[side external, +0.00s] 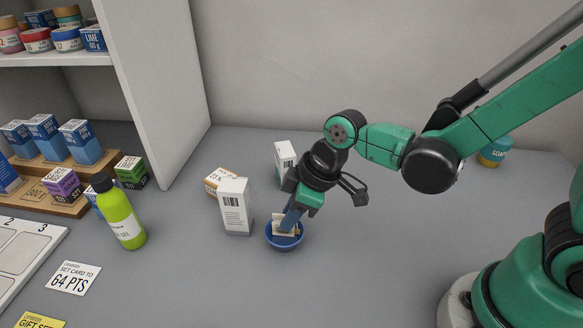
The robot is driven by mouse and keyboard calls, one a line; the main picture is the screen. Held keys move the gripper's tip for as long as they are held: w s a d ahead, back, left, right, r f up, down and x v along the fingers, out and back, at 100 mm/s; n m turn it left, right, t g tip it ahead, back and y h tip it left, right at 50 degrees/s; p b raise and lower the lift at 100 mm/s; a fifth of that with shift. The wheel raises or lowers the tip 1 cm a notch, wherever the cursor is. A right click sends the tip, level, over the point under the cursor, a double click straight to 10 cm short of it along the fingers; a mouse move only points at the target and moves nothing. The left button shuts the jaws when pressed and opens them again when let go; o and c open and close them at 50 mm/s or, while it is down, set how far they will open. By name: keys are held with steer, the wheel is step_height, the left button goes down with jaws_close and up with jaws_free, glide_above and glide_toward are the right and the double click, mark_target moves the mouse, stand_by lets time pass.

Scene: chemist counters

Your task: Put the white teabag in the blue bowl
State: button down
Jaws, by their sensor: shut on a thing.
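The blue bowl (285,243) stands on the grey counter near the middle of the side external view. My gripper (289,222) points down into it and is shut on the white teabag (281,232). The teabag shows as a small pale piece at the fingertips, inside the bowl's rim. My fingers hide part of it, and I cannot tell whether it touches the bowl's bottom.
A green bottle (121,215) stands further left. A teal-lidded jar (495,151) is at back right. Counter in front of the bowl is clear.

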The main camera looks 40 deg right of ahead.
steer(key=shift+f, duration=0.9)
steer(key=c, duration=0.6)
jaws_free()
step_height(320, 180, up, 7)
steer(key=shift+r, duration=0.1)
steer(key=s+d+r+m+t+h, duration=0.1)
steer(key=d+m, duration=0.2)
steer(key=d, duration=0.1)
steer(key=s+d+r+m+t+h, duration=0.1)
steer(key=d+m, duration=0.2)
steer(key=s+d+r+m+t+h, duration=0.1)
steer(key=d+m+t, duration=0.1)
steer(key=d+m, duration=0.1)
steer(key=shift+s+d+r, duration=0.15)
steer(key=shift+d, duration=0.25)
steer(key=shift+s+d+r, duration=0.1)
steer(key=shift+d, duration=0.3)
